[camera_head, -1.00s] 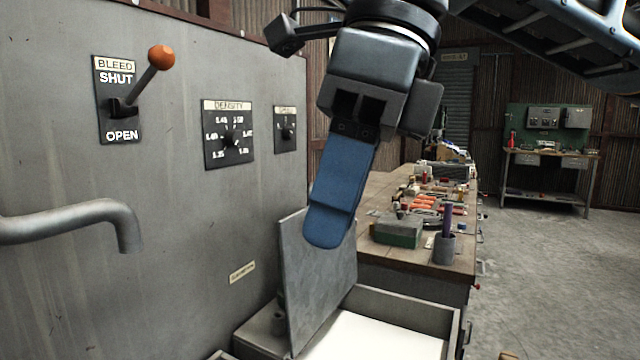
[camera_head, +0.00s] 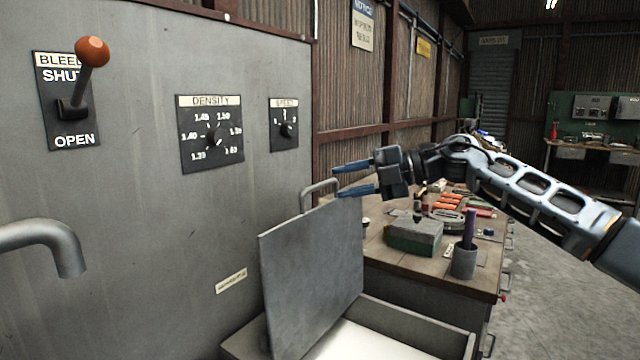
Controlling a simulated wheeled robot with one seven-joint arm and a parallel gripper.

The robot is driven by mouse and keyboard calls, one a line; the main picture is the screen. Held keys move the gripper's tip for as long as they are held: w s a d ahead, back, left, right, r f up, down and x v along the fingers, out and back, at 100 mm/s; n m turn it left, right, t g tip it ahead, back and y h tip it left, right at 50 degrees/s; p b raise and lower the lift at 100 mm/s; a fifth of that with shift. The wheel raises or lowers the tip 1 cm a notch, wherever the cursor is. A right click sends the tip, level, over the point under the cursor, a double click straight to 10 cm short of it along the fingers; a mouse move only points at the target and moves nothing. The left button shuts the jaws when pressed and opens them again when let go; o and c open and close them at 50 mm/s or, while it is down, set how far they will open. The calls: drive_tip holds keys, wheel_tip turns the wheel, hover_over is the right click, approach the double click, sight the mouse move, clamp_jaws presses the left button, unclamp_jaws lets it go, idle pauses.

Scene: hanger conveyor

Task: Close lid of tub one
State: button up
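The lid (camera_head: 315,268) is a grey metal panel standing raised, leaning back toward the grey machine. A bent grey handle (camera_head: 318,184) rises at its top edge. Below it is an open tub (camera_head: 425,322) with a grey rim and a white inside, partly cut off by the bottom of the picture. My gripper (camera_head: 336,182) comes in from the right with two blue fingers parted and nothing between them. The fingertips are close to the handle on its right side. Whether they touch it cannot be told.
The grey machine wall (camera_head: 150,250) fills the left, with an orange-knobbed lever (camera_head: 92,52), dials and a bent pipe (camera_head: 45,238). Behind the tub is a wooden workbench (camera_head: 475,270) with a green-grey box (camera_head: 414,238), a cup (camera_head: 465,262) and tools. Floor at right is clear.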

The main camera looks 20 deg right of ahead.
sight(323, 186)
drive_tip(key=shift+p+x, duration=0.55)
drive_tip(key=shift+x, duration=2.5)
clamp_jaws()
